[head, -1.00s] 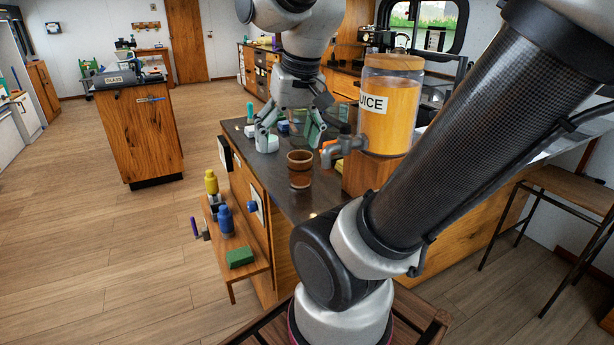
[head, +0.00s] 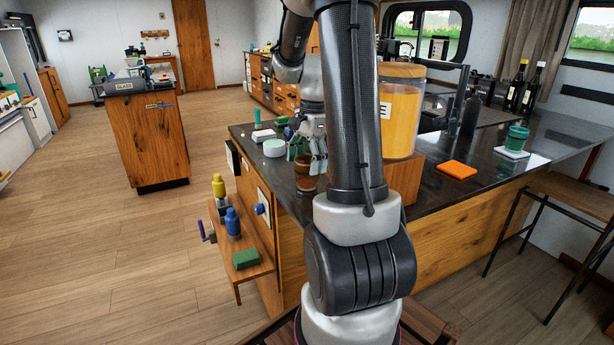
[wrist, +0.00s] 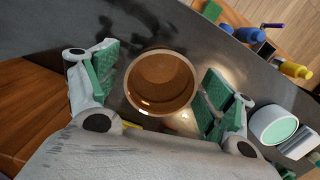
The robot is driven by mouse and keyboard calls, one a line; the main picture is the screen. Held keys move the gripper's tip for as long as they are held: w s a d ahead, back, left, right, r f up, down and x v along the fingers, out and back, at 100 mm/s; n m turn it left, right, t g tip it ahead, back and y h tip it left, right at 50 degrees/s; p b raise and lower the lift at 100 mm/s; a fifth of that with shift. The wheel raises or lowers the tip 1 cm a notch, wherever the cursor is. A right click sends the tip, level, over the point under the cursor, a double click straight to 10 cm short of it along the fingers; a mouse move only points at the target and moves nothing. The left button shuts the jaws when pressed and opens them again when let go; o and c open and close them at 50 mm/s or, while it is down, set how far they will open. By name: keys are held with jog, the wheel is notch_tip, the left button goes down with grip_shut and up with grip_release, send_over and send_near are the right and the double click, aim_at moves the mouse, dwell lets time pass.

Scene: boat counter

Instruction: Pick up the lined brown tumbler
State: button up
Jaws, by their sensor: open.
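The lined brown tumbler (head: 306,173) stands upright on the dark counter (head: 290,205), in front of the juice dispenser's wooden stand. In the wrist view the tumbler (wrist: 161,82) shows from above, its round mouth open and empty. My gripper (wrist: 158,92) is open, with one green-padded finger on each side of the tumbler. A gap shows between each pad and the tumbler's wall. In the head view my gripper (head: 308,160) is just above and around the tumbler's upper part, and my arm hides its right side.
The juice dispenser (head: 401,115) stands close to the right of the tumbler on a wooden block (head: 403,180). A white round container with a green top (head: 274,148) sits to the left. An orange mat (head: 456,170) lies farther right. A side shelf (head: 250,270) holds bottles and a green sponge.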

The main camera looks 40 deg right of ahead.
aim_at(305, 172)
notch_tip(305, 172, down, 4)
jog(key=shift+w+a+r, duration=0.1)
jog(key=shift+a+r, duration=0.05)
jog(key=shift+c, duration=0.2)
jog(key=c, duration=1.2)
jog(key=shift+r, duration=0.15)
